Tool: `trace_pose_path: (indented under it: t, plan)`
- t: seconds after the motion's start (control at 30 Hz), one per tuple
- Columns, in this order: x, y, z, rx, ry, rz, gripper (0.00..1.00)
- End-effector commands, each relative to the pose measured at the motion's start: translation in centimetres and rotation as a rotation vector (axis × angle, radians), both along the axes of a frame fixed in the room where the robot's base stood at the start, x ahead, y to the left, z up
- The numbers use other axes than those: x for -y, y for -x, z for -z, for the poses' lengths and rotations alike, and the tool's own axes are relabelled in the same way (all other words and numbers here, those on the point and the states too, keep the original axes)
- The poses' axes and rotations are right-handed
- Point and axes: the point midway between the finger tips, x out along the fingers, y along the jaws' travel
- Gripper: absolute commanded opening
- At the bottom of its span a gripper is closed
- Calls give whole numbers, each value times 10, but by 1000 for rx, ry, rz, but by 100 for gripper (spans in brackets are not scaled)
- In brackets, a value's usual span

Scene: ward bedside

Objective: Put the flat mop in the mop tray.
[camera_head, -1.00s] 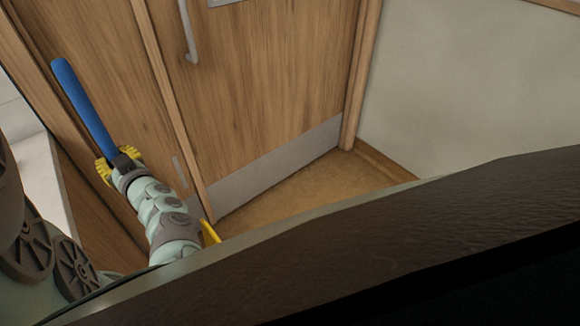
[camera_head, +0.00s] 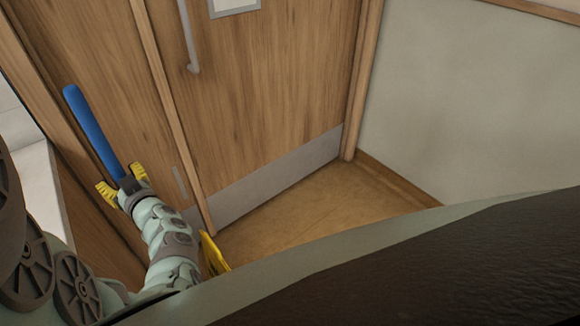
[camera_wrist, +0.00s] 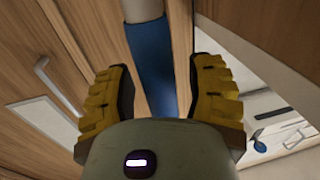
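A blue rod (camera_head: 95,132), which I take for the flat mop's handle, slants up and left from my gripper (camera_head: 122,183) in the head view. In the wrist view the blue rod (camera_wrist: 150,70) runs between the two yellow fingers of my gripper (camera_wrist: 160,95). The fingers stand on either side of it, and the rod's near end is hidden behind the gripper body. The rod keeps its place in the gripper, so it appears held. I cannot make out the mop head or a mop tray.
A wooden door (camera_head: 265,105) with a metal kick plate (camera_head: 275,180) stands ahead. A yellow object (camera_head: 213,254) stands on the floor beside my arm. Brown floor (camera_head: 310,205) is clear before the door. A pale wall (camera_head: 470,110) is at right.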

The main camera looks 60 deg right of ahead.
Motion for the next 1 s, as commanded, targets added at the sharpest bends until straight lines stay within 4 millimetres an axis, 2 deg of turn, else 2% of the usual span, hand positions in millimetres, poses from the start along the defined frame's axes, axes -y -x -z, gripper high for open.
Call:
trace_pose_path:
  t: [0.3,0.47,1.0]
  plan:
    - [-1,0,-3,-1,0,-1,56]
    - [-1,13,0,-4,1,1,56]
    - [-11,96,0,-3,0,3,56]
